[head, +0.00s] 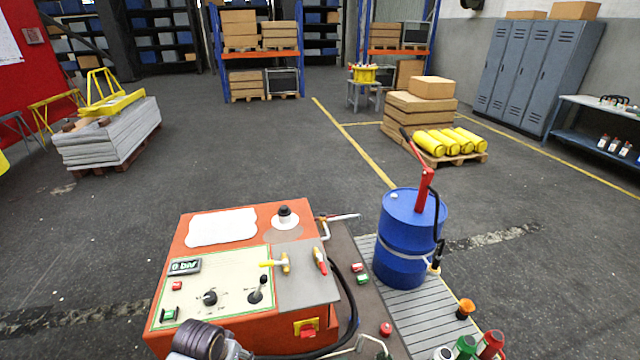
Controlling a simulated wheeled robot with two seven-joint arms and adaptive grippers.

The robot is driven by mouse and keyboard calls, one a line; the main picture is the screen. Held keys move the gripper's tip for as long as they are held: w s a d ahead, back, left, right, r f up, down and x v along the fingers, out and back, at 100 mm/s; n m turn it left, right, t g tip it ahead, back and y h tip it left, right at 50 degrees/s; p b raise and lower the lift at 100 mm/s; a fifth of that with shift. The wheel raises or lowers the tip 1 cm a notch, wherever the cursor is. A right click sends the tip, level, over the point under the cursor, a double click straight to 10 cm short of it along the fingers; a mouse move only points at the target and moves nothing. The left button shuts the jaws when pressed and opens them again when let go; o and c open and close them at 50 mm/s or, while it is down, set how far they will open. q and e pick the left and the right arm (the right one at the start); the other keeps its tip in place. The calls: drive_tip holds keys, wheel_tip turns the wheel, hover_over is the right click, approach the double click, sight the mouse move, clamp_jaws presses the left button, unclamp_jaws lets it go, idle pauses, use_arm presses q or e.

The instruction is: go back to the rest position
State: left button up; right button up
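The task names no object, and neither of my grippers shows in the head view. Directly in front stands an orange control box (190,232) with a cream panel (232,278). The panel carries a small display (185,265), a dark knob (210,298), a black lever (258,290) and a green button (169,314). Two small handles, one yellow (284,262) and one red-tipped (320,260), sit on the grey plate beside it. A dark ribbed cylinder (198,340) with a silvery part shows at the bottom edge; I cannot tell what it belongs to.
A blue drum (402,262) with a red hand pump (425,190) stands right of the box on a grey slatted strip (425,313). Red, green and orange-capped items stand at the bottom right. Open floor (240,150) lies beyond, with pallets and shelving farther back.

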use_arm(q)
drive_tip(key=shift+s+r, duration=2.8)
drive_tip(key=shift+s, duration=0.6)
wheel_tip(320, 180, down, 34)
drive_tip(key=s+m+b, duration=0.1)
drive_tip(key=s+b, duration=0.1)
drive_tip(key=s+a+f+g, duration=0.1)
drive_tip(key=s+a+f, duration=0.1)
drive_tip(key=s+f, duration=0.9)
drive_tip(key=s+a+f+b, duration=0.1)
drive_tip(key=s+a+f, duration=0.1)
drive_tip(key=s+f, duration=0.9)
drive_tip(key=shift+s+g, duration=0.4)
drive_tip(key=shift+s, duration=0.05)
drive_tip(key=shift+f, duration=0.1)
